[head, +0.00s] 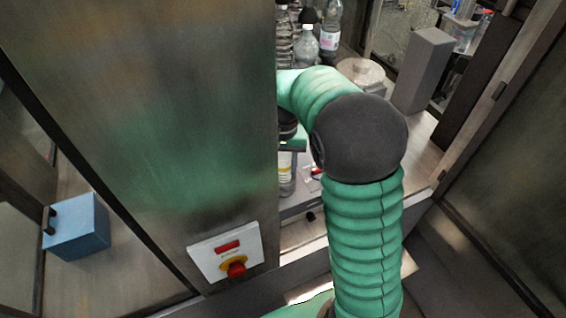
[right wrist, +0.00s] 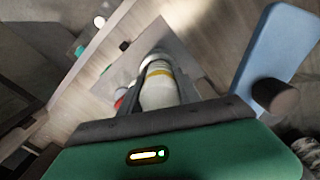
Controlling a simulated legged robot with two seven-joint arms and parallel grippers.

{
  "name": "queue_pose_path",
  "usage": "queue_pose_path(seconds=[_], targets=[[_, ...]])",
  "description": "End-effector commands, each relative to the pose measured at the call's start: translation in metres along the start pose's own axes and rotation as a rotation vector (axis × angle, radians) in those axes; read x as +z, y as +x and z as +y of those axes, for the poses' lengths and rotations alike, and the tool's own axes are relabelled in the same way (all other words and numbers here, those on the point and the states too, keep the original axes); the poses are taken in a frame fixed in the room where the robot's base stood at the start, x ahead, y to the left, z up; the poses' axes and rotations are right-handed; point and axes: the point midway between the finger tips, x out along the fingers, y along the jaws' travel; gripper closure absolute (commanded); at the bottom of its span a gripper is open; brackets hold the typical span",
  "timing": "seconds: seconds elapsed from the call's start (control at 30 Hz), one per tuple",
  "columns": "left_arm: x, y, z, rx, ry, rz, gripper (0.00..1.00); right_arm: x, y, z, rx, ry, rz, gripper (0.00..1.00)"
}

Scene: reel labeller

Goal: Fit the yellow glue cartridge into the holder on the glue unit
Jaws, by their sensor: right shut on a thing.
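My right gripper (head: 290,145) is mostly hidden behind the steel panel and my own green arm. In the right wrist view its fingers (right wrist: 157,68) are shut on a pale bottle-shaped thing with a yellow band (right wrist: 158,82). In the head view a pale bottle with a yellow band (head: 286,170) shows just below the gripper and looks like the same thing. I cannot tell whether it is the glue cartridge. No fully yellow cartridge shows, and I cannot make out the holder or the glue unit. My left gripper is not in view.
A large steel panel (head: 150,110) with a red emergency button (head: 236,268) blocks the left. A blue box (head: 75,228) with a dark knob stands beyond it. Several bottles (head: 305,45), a round metal lid (head: 360,72) and a grey block (head: 424,70) stand at the back.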

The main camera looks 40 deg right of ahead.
Motion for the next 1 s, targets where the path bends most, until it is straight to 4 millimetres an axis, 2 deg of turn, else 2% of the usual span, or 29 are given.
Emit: queue_pose_path(seconds=[0.3, 0.57, 0.6, 0.77, 1.0], targets=[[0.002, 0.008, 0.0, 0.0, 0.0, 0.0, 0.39, 0.0, 0.013, 0.0, -0.001, 0.0, 0.001, 1.0], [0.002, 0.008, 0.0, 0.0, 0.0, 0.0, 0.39, 0.0, 0.014, 0.0, -0.001, 0.0, 0.001, 1.0], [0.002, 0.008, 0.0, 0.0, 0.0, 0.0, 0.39, 0.0, 0.014, 0.0, -0.001, 0.0, 0.001, 0.58], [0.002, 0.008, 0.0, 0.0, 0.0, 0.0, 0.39, 0.0, 0.014, 0.0, -0.001, 0.0, 0.001, 0.37], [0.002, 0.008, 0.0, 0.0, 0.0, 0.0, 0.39, 0.0, 0.014, 0.0, 0.0, 0.0, 0.001, 0.35]])
